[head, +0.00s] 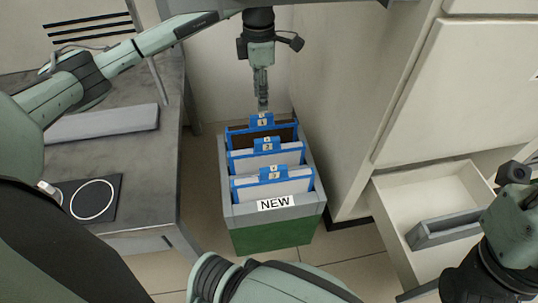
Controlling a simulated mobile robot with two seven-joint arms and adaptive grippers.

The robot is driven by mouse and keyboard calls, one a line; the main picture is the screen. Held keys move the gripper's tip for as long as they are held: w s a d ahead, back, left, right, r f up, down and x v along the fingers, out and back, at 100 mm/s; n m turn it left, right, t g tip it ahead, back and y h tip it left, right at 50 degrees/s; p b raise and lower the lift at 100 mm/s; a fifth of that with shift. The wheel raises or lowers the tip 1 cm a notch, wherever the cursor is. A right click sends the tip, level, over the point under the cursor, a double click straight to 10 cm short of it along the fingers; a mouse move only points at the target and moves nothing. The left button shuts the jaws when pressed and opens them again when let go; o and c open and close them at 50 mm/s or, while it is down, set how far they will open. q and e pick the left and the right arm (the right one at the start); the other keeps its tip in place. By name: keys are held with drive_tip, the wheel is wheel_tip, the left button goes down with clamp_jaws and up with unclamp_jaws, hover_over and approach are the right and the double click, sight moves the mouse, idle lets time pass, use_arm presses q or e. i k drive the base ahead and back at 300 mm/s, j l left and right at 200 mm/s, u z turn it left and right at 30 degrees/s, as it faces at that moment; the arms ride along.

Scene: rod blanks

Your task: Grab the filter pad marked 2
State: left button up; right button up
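A grey and green bin (275,213) labelled NEW stands on the floor and holds a row of blue-framed filter pads with numbered tabs. The rear pad (280,134) has a dark face, and its tab seems to read 1. The middle pad (287,157) has a pale face, and its tab seems to read 2. The front pad (290,187) is also pale; its tab number is too small to read surely. My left gripper (263,104) points down right above the rear tab, its fingers seen edge-on. Contact and finger opening cannot be told. My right gripper's fingers do not show.
A grey workbench (140,185) with a grey bar (103,123) and a black pad with a white ring (93,199) stands left. A white cabinet (455,90) on the right has an open drawer (395,212) holding a grey piece (445,230).

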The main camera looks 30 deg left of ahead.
sight(274, 180)
drive_tip(key=k+j+z, duration=0.5)
drive_tip(key=j+z, duration=0.1)
drive_tip(key=z, duration=0.15)
drive_tip(key=k, duration=0.05)
